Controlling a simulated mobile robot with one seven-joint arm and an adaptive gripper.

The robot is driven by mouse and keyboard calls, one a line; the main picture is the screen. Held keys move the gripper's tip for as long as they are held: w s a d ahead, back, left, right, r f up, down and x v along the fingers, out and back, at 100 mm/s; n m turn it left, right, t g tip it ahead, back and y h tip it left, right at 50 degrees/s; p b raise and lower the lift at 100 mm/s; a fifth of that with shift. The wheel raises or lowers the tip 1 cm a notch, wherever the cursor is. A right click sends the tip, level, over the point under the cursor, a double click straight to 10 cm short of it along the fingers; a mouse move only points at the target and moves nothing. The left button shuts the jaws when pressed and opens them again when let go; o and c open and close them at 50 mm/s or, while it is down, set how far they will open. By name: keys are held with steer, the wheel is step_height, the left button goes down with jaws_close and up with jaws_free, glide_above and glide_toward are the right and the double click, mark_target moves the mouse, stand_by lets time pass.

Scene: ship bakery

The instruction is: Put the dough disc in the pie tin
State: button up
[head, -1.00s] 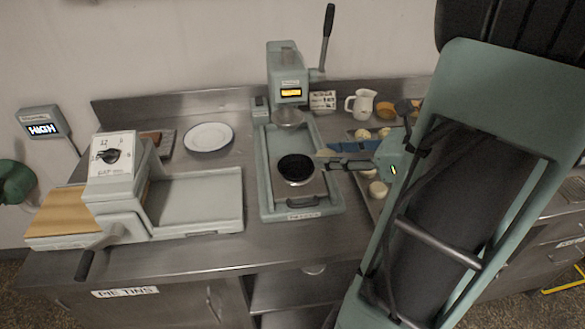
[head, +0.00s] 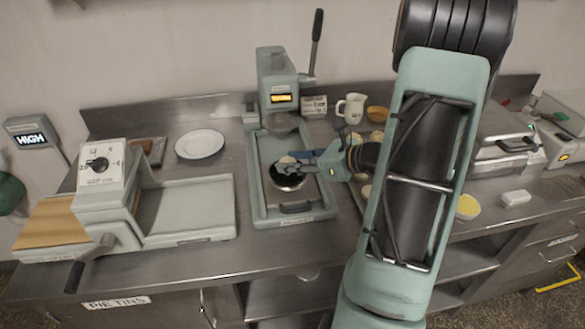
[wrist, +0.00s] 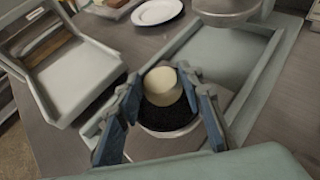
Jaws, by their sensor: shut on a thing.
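A pale, thick dough disc (wrist: 162,86) sits between the two blue fingers of my gripper (wrist: 160,80) in the wrist view. In the head view the dough (head: 287,159) shows as a small pale spot at the fingertips. My gripper (head: 290,168) is shut on it. The round black pie tin (wrist: 155,114) is directly below and around the dough in the wrist view; it also shows in the press bed in the head view (head: 288,183). I cannot tell whether the dough touches the tin's bottom. The fingers hide part of the tin.
The press (head: 277,72) with its upright lever (head: 317,45) stands behind the tin, its round head (head: 283,122) over the bed. A dough roller machine (head: 100,195) and white plate (head: 200,143) are at left.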

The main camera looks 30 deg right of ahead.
steer(key=shift+f, duration=1.2)
steer(key=shift+f+b, duration=0.2)
steer(key=shift+b, duration=0.1)
steer(key=o, duration=0.9)
steer(key=shift+c, duration=0.2)
steer(key=shift+r, duration=0.1)
steer(key=shift+r+p, duration=0.25)
steer(key=shift+p, duration=0.1)
steer(key=v, duration=1.2)
steer(key=shift+f, duration=0.2)
steer(key=shift+s, duration=0.1)
